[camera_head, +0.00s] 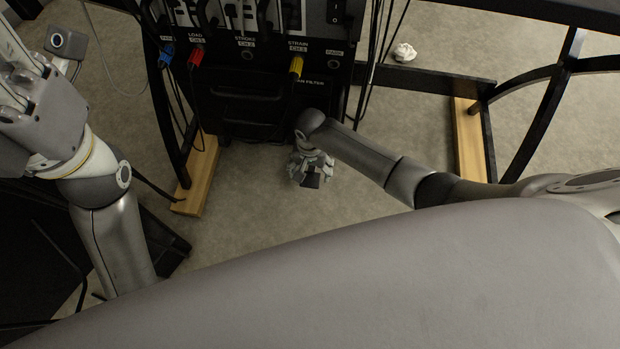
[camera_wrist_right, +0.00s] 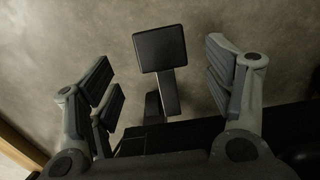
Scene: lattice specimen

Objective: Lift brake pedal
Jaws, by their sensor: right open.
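In the head view my right gripper (camera_head: 309,168) is low in front of the black machine, near the floor. A small dark block shows there at the fingers; I cannot tell whether it is the pedal. My left gripper (camera_head: 14,78) is at the upper left, partly cut off by the picture edge, away from the pedal.
The black machine (camera_head: 243,92) carries blue, red and yellow plugs with hanging cables. Its dark frame stands on wooden feet (camera_head: 198,180) (camera_head: 468,140). A crumpled white piece (camera_head: 404,52) lies at the back right. Bare floor (camera_head: 250,200) lies around the right gripper.

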